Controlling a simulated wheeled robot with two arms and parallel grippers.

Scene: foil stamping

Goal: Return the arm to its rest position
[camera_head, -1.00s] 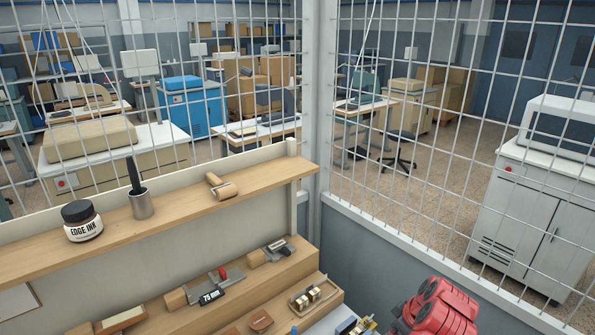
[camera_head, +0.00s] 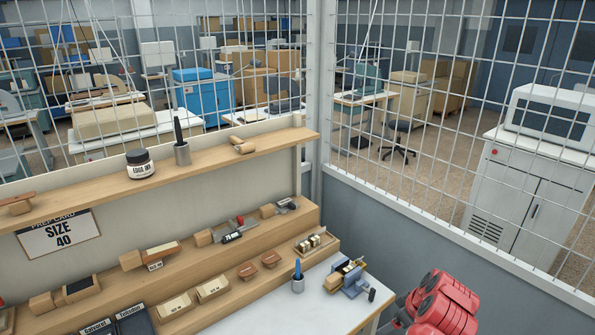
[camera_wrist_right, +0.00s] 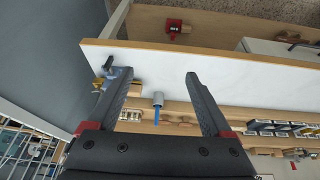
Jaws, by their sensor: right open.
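My right gripper (camera_wrist_right: 160,95) is open and empty in the right wrist view, its two dark fingers spread apart above the white tabletop (camera_wrist_right: 180,65). In the head view only the red and grey links of my right arm show at the lower right; its fingers are out of that picture. That arm is beside the bench corner, right of the white tabletop (camera_head: 325,300). My left gripper is not in either view.
A blue-and-brass clamp device (camera_head: 347,278) and a blue-handled tool in a cup (camera_head: 298,280) stand on the tabletop. Stepped wooden shelves (camera_head: 215,262) hold several tools and blocks. An ink jar (camera_head: 140,163) sits on the upper shelf. A wire mesh fence (camera_head: 440,140) stands behind.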

